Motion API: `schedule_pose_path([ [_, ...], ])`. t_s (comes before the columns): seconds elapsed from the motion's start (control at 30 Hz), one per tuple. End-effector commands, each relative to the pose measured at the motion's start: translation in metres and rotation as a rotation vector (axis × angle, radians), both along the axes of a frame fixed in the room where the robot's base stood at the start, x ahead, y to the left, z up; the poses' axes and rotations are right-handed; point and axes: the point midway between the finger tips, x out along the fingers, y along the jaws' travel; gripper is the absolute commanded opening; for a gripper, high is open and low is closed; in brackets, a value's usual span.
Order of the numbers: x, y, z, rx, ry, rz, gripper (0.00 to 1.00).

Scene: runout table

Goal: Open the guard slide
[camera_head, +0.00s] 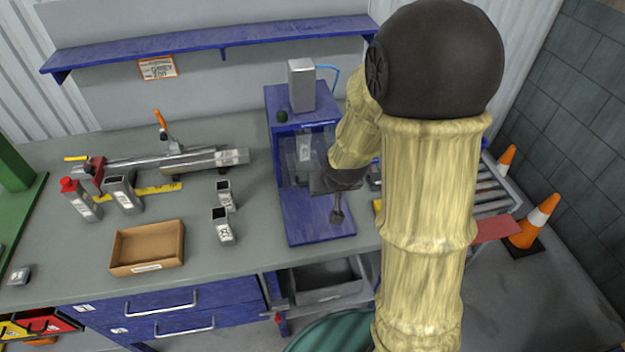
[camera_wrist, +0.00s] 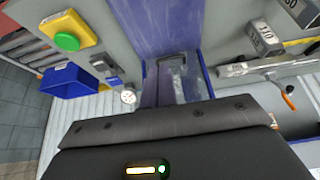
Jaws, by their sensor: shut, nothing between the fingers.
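The guard slide is a clear panel (camera_head: 302,150) on the front of the blue press-like machine (camera_head: 318,218), and it looks lowered. Its lower edge is partly hidden by my arm in the head view. In the wrist view a dark U-shaped handle (camera_wrist: 172,56) stands at the blue machine, above a see-through panel (camera_wrist: 172,85). My gripper (camera_head: 337,216) is shut and empty, in front of the machine over its blue base plate. I see no contact with the panel. In the wrist view its dark body fills the bottom, and the fingertips cannot be made out.
A yellow box with a green button (camera_wrist: 67,41) and a blue bin (camera_wrist: 68,80) show in the wrist view. Metal blocks (camera_head: 223,226), a cardboard tray (camera_head: 147,247) and a clamp bench (camera_head: 170,160) stand left of the machine. A blue shelf (camera_head: 210,42) runs above.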

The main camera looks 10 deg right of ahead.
Motion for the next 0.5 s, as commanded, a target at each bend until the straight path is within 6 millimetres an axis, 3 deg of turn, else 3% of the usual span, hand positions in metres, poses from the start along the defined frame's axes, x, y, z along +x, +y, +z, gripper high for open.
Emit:
schedule_pose_path([
  [0.03, 0.021, 0.000, -0.019, -0.001, -0.040, 0.000, 0.00],
  [0.2, 0.076, -0.001, -0.050, 0.001, -0.182, 0.004, 0.00],
  [0.33, 0.095, 0.002, -0.060, 0.002, -0.241, 0.011, 0.00],
  [0.5, 0.099, 0.004, -0.060, 0.003, -0.255, 0.016, 0.00],
])
